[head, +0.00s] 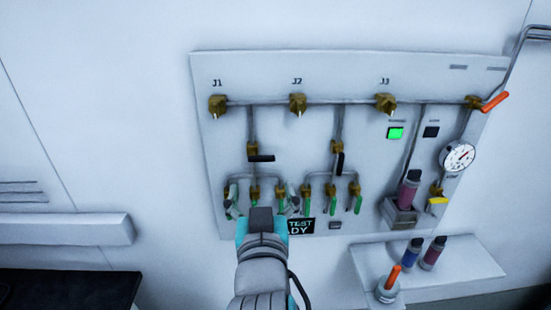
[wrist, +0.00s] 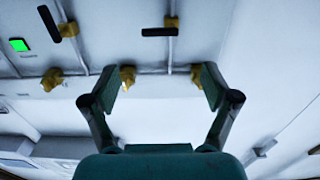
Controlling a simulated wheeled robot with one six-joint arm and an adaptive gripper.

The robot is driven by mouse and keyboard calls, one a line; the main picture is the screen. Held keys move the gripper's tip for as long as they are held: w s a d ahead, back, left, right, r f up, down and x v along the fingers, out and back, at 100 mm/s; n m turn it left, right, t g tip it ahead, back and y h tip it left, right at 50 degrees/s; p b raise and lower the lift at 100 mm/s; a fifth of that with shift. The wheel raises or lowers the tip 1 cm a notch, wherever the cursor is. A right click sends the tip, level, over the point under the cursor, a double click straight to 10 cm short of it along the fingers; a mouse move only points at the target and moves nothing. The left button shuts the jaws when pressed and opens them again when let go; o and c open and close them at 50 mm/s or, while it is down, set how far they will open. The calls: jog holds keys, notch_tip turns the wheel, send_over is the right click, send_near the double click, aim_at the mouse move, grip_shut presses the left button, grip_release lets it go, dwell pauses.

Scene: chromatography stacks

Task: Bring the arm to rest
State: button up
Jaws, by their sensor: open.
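My arm rises from the bottom middle of the head view. My gripper (head: 262,201) is in front of the lower left of the wall panel (head: 220,150), one finger on each side of its body. The gripper also shows in the wrist view (wrist: 157,88), where its two fingers stand wide apart with nothing held between them. A brass fitting (wrist: 128,76) appears between the fingers, on the panel behind. My gripper hides part of the left row of green-handled valves and part of a dark display (head: 304,227).
The panel carries brass fittings J1 (head: 217,105), J2 (head: 297,103) and J3 (head: 386,103), black-handled valves, a lit green square (head: 395,133) and a gauge (head: 459,156). A shelf (head: 460,270) with bottles juts out lower right. A ledge (head: 60,230) stands left.

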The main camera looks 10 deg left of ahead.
jog(key=s+d+f+n+g, duration=0.1)
jog(key=s+d+f, duration=0.35)
jog(key=f, duration=0.35)
jog(key=s+d+f, duration=0.3)
jog(key=d+f, duration=0.2)
jog(key=f, duration=0.4)
jog(key=s+d+f+n+g, duration=0.1)
jog(key=s+d+f, duration=0.2)
jog(key=d+f, duration=0.35)
jog(key=s+d+f+m+h, duration=0.1)
jog(key=s+d+f+m, duration=0.1)
jog(key=s, duration=1.2)
jog(key=s+d+f+m+g+h, duration=0.1)
jog(key=s+d+f, duration=0.4)
jog(key=s, duration=0.9)
jog(key=shift+d+f+m+h, duration=0.2)
jog(key=shift+d+m+h, duration=0.25)
jog(key=shift+d, duration=0.8)
